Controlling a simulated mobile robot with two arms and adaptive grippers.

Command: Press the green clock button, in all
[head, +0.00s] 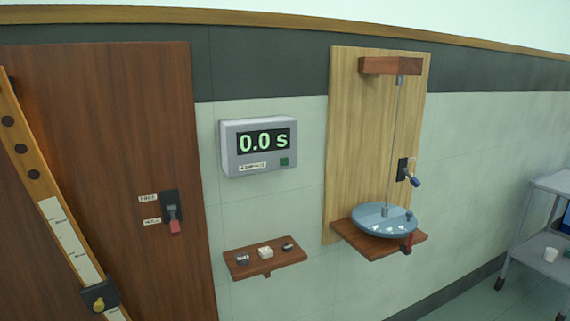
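A grey clock box (259,147) hangs on the wall in the middle of the head view. Its dark display (264,141) reads 0.0 s in green digits. The green clock button (284,161) is small and square, at the lower right of the box's front face. A small white label (252,166) with print too small to read sits left of the button. Nothing covers the button. Neither of my grippers is in view.
Below the clock, a small wooden shelf (240,274) holds small blocks. At left are a brown board with a red-handled lever (173,220) and a slanted rail (38,180). A grey cart (549,185) stands far right.

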